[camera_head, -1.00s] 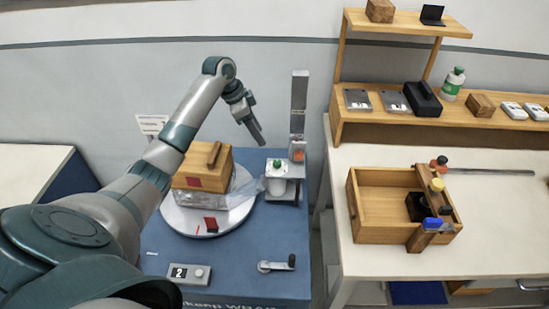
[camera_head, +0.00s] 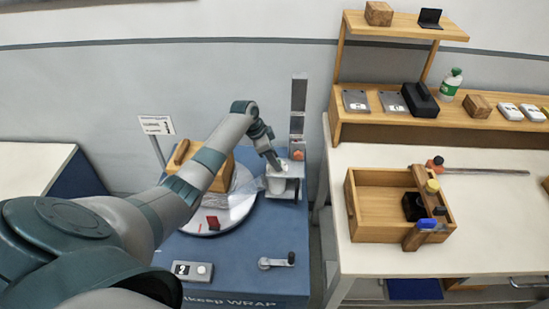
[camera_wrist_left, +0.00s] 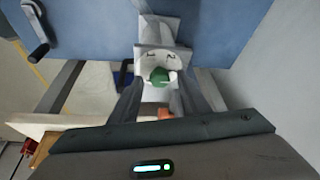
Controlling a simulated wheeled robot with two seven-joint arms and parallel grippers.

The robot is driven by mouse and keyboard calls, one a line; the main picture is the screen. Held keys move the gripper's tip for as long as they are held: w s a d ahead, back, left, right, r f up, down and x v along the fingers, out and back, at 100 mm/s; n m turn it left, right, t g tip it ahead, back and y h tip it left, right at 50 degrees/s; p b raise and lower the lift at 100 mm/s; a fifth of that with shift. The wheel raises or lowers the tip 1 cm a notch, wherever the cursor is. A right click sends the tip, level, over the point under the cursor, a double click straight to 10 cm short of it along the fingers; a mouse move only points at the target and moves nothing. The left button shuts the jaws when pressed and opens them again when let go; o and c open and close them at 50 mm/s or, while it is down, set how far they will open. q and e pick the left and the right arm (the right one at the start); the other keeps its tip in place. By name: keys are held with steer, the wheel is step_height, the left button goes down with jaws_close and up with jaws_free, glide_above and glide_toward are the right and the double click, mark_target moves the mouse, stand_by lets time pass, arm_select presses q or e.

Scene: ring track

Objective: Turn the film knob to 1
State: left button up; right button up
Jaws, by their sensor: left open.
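The green film knob (camera_wrist_left: 158,76) sits on a pale round top of the film holder, with small dark marks beside it. In the head view my gripper hides the knob over the film holder (camera_head: 276,185). My left gripper (camera_head: 277,165) is open, pointing down at the holder. In the wrist view its fingers (camera_wrist_left: 157,92) show on both sides of the knob; I cannot tell whether they touch it. A sign (camera_head: 157,126) behind the turntable carries a 1. My right gripper is not in view.
A wooden box (camera_head: 221,175) stands on the white turntable (camera_head: 240,208), close under my arm. A grey display box (camera_head: 192,271) and a crank (camera_head: 277,262) sit on the blue base's front. A vertical mast (camera_head: 298,110) rises behind the holder. A table with a wooden tray (camera_head: 375,230) is at right.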

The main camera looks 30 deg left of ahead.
arm_select(q)
steer(key=c, duration=1)
steer(key=shift+c, duration=0.2)
